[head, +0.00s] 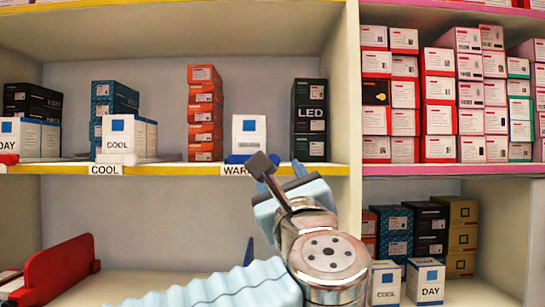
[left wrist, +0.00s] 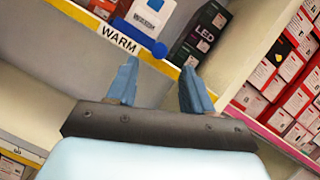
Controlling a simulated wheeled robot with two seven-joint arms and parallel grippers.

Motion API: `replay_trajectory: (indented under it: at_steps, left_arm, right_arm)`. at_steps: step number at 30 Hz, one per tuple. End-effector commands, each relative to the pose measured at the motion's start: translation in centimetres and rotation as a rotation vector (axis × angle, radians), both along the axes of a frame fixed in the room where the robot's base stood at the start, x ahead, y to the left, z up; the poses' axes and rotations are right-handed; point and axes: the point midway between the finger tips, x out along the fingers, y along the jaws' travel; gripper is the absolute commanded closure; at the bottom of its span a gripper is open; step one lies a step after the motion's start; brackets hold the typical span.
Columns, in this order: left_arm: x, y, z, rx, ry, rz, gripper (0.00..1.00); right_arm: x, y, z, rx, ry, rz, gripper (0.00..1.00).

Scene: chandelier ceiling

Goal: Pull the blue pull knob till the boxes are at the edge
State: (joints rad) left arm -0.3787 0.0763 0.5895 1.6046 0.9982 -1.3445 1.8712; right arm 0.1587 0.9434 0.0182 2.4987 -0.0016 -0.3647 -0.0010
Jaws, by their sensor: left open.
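The blue pull knob (head: 238,158) sits at the front edge of the middle shelf, below a white box with a blue square (head: 249,133) and by the WARM label. The left wrist view shows the round blue knob (left wrist: 158,51) just beyond my fingertips, with the white box (left wrist: 152,14) behind it. My left gripper (head: 281,169) is open and empty in front of the shelf edge. In the left wrist view its two blue fingers (left wrist: 157,72) stand apart, with the knob past the gap between them. My gripper partly hides the knob in the head view. My right gripper is not in view.
A black LED box stack (head: 309,120) stands right of the knob, and orange boxes (head: 205,113) stand left. A vertical divider (head: 346,100) separates the right-hand shelves. On the lower shelf stand a red pusher (head: 60,268) and white DAY boxes (head: 426,281).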

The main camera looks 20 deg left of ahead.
Motion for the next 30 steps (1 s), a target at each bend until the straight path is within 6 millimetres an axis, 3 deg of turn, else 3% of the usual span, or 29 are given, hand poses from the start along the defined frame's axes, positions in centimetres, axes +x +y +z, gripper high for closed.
replay_trajectory:
  at_steps: [3, 9, 21, 30]
  left_arm:
    - [2.3, 1.1, 1.3, 0.000, 0.002, 0.003, 0.49]
    - [4.8, 2.3, 2.2, 0.000, 0.002, 0.001, 0.49]
    - [5.6, 2.6, 2.3, 0.001, 0.000, 0.000, 0.49]
    - [5.6, 2.6, 2.3, 0.001, 0.001, 0.000, 0.93]
  right_arm:
    - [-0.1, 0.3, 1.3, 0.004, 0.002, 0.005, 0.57]
    - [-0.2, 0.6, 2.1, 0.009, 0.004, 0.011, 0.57]
    - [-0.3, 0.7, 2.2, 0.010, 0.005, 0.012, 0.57]
    - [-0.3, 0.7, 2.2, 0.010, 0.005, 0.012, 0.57]
